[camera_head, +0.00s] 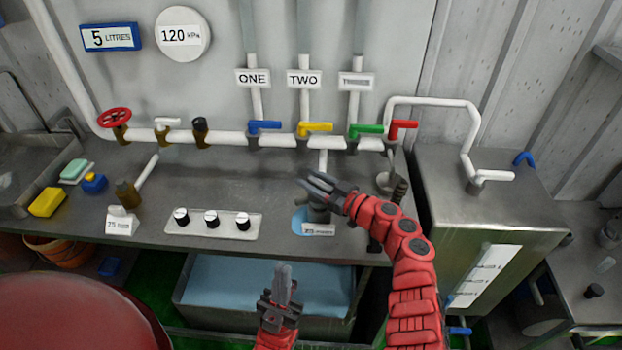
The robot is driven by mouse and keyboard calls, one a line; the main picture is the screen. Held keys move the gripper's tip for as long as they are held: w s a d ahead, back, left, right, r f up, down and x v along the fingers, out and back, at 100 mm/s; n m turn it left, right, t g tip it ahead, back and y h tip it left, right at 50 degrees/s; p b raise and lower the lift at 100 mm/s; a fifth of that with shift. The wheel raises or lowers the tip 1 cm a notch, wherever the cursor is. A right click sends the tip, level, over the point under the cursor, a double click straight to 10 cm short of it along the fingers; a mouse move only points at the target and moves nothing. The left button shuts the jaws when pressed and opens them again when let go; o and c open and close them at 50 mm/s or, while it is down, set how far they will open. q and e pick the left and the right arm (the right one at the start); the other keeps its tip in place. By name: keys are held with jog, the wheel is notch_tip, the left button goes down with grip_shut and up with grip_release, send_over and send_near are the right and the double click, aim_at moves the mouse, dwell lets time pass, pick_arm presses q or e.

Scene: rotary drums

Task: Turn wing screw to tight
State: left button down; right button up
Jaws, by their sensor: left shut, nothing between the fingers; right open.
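A grey metal fitting (318,214) stands on a blue round patch at the front of the counter, behind a small label. A short grey piece sticks out to its left; I cannot tell for sure whether this is the wing screw. My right gripper (311,181) is open, just above and behind the fitting, and it and its arm partly hide the fitting. I cannot tell if they touch. My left gripper (285,277) is shut and empty, lower down, in front of the counter edge and over the blue-filled trough.
A white pipe (222,137) with coloured valve handles runs along the back wall. A plate with three knobs (212,222) lies left of the fitting. A steel cabinet (490,210) stands at the right. The trough (190,320) sits below the counter. A yellow sponge (47,202) lies far left.

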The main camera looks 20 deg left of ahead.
grip_shut()
dwell(0.3)
